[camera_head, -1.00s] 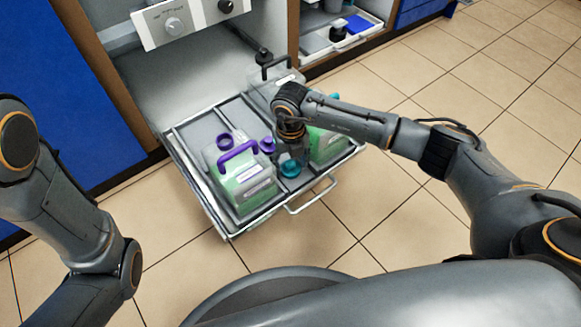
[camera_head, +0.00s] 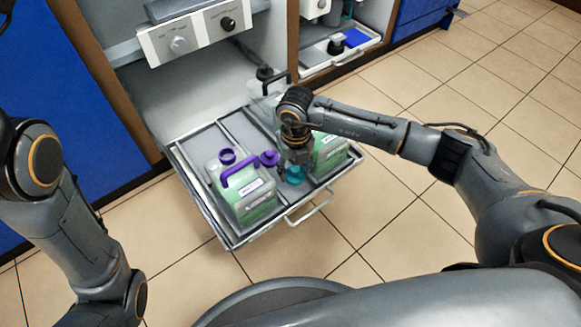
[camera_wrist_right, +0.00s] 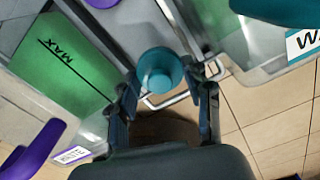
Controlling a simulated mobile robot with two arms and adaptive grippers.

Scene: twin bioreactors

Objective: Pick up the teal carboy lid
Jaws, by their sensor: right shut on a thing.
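The teal carboy lid (camera_head: 295,176) is round with a narrower raised top. It is at the fingertips of my right gripper (camera_head: 297,166), above the front of the pulled-out tray, between the two carboys. In the right wrist view, the lid (camera_wrist_right: 158,72) sits between the two fingers of the right gripper (camera_wrist_right: 168,82), which is shut on it. The lid's gap to the tray is hard to judge. My left arm is at the left edge of the head view; its gripper is out of view.
A carboy with a purple handle (camera_head: 247,198) stands on the tray (camera_head: 211,206), with a purple lid (camera_head: 269,158) beside it. Another green carboy (camera_head: 333,153) stands close on the right. A metal handle (camera_head: 311,207) juts from the tray front. Floor in front is clear.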

